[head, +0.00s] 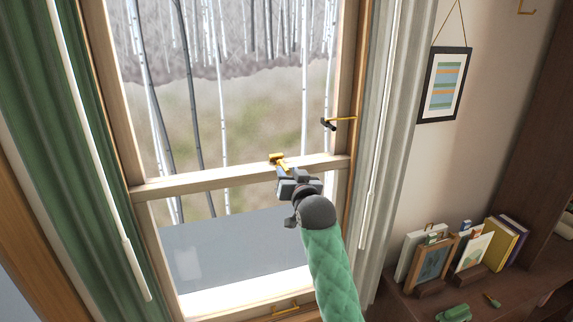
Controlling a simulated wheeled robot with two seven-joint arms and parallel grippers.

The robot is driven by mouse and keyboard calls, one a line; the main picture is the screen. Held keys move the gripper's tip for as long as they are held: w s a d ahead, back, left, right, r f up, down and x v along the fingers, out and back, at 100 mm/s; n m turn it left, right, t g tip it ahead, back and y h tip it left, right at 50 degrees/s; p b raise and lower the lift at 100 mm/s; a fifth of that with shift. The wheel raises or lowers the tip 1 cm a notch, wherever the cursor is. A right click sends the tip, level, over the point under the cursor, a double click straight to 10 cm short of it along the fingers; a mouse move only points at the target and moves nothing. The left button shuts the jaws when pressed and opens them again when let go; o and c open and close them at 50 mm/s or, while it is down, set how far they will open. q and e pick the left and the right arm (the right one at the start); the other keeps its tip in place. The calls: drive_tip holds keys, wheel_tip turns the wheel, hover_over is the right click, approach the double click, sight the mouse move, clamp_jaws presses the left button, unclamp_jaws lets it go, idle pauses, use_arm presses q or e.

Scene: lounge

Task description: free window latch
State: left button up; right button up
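The window latch (277,159) is a small brass piece on the middle rail of the wooden window (175,187). My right gripper (285,175) reaches up from below, its tips just under and right of the latch. The dark fingers overlap the latch's lower end in the picture; I cannot tell whether they touch it or whether they are open or shut. A dark piece with a brass arm (343,119) juts from the right window frame, higher up. My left gripper is not in view.
A brass handle (284,310) sits at the window's bottom. A green curtain (58,140) hangs left and a pale curtain (393,130) right, each with a white rod. A framed picture (444,86) hangs right, above a brown cabinet (405,305) with frames and books.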

sight(282, 165)
drive_tip(key=shift+p+x, duration=0.4)
drive_tip(key=shift+x, duration=0.85)
drive_tip(key=shift+a, duration=0.1)
drive_tip(key=shift+c, duration=0.4)
drive_tip(key=shift+s, duration=0.1)
clamp_jaws()
